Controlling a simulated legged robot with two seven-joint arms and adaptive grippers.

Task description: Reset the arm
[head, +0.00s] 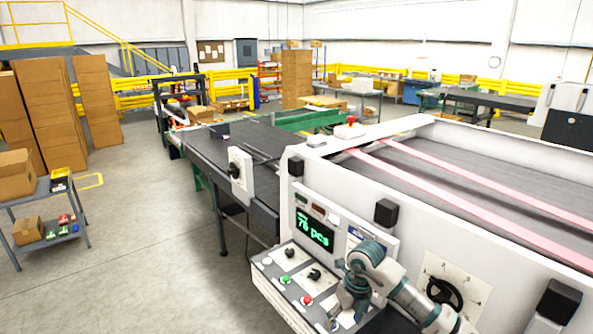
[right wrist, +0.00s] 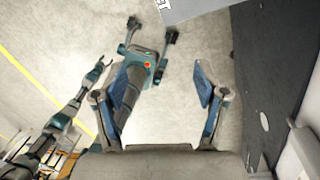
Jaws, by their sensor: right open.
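My right gripper (head: 346,303) is at the bottom of the head view, in front of the machine's control panel (head: 272,287), pointing down over its right end. In the right wrist view its two blue-padded fingers (right wrist: 157,92) are spread apart with nothing held between them. Another arm, seemingly my left, shows at the left of the right wrist view, and its small gripper (right wrist: 97,74) is too small to read. The panel carries a green button (head: 285,280), a red button (head: 307,300) and black knobs. Whether my right gripper touches the panel cannot be told.
The white folder gluer (head: 440,215) fills the right side, with a display (head: 314,230) reading "70 pcs" and a handwheel (head: 444,292). A dark conveyor table (head: 215,155) extends behind. A cart (head: 75,235) with boxes stands left. The floor between (head: 150,240) is clear.

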